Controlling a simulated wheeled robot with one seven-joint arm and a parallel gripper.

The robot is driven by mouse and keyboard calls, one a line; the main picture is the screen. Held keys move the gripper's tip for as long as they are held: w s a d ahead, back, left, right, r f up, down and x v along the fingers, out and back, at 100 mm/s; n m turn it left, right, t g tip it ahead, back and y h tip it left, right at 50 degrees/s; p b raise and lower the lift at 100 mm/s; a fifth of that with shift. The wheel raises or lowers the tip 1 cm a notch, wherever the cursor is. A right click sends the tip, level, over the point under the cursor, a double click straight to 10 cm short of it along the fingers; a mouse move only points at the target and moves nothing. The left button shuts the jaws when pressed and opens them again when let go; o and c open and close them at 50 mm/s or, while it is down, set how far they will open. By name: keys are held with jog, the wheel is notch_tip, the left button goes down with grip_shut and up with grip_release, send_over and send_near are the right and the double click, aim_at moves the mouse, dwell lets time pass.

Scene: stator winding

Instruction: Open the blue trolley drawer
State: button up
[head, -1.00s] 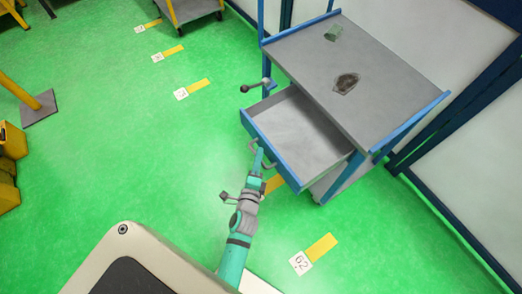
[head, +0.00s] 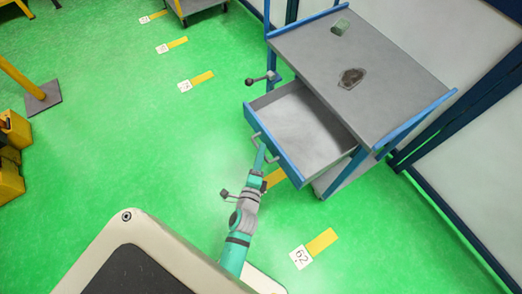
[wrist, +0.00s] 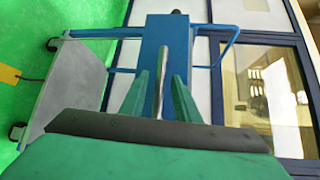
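The blue trolley (head: 290,32) stands at upper right with a grey top. Its drawer (head: 250,118), with a blue front and grey inside, is pulled well out and looks empty. My gripper (head: 260,150) is at the handle (head: 271,157) on the drawer front, in the middle of the front. In the wrist view my gripper (wrist: 161,85) has its two green fingers apart, with the thin silver handle bar (wrist: 160,85) between them. A gap shows on each side of the bar. The blue drawer front (wrist: 165,30) lies just beyond the fingertips.
A dark-framed panel wall (head: 440,40) stands behind. Yellow boxes (head: 10,150) are at far left. Green floor (head: 120,150) left of the trolley is open.

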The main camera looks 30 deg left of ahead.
jog(key=v, duration=0.9)
jog(key=shift+d, duration=0.1)
jog(key=s+d+r+n+h, duration=0.3)
jog(key=s+d+r+n, duration=0.2)
jog(key=d, duration=0.5)
jog(key=s+d+r+n+h, duration=0.2)
jog(key=s+d+r+n, duration=0.3)
jog(key=s+d+n, duration=0.4)
jog(key=shift+d+r+n+h, duration=0.2)
jog(key=shift+d+n+h, duration=0.2)
jog(key=shift+n, duration=0.3)
